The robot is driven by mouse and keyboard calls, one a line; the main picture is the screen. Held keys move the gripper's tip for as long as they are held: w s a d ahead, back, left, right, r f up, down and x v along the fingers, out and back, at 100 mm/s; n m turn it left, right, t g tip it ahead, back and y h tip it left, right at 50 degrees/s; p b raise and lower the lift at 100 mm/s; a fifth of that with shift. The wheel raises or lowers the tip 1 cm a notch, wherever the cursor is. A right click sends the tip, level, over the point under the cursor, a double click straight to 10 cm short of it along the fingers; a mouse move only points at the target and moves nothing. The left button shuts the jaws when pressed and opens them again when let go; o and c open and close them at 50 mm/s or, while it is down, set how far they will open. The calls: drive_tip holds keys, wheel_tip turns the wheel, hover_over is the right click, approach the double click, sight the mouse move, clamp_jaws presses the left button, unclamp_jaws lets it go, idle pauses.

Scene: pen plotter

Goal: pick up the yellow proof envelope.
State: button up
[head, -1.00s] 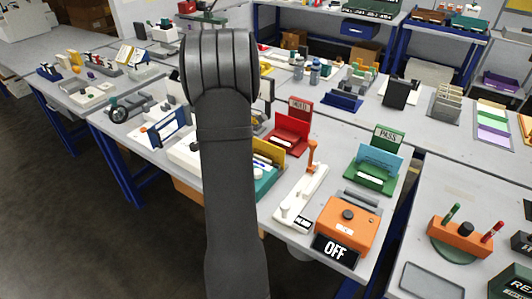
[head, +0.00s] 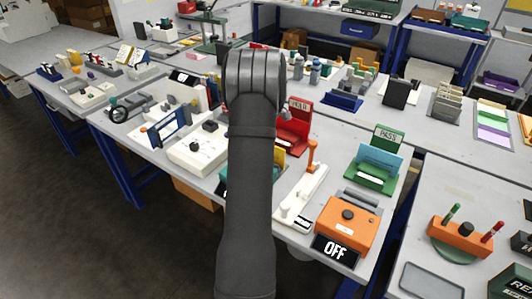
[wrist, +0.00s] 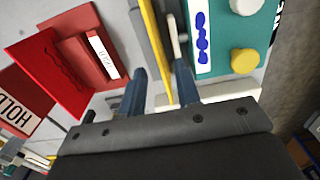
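The yellow proof envelope (wrist: 150,40) shows edge-on in the wrist view as a thin upright strip, running down toward the space between my fingers. In the head view only a small yellow piece (head: 281,158) shows beside my arm. My gripper (wrist: 162,82) is open, with one blue-grey finger on each side of the envelope's line. I cannot tell whether either finger touches it. A slim pale bar stands just right of the envelope, close to the right finger. In the head view my arm hides the fingers and most of the envelope.
A red HOLD stand (wrist: 75,60) is left of the fingers. In the head view, a white device with an orange lever (head: 303,195), the orange OFF box (head: 347,225) and the green PASS stand (head: 375,178) lie to the right.

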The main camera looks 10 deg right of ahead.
wheel_tip(320, 180, down, 7)
drive_tip(key=shift+f, duration=0.2)
idle(0.3)
drive_tip(key=shift+c, duration=0.4)
clamp_jaws()
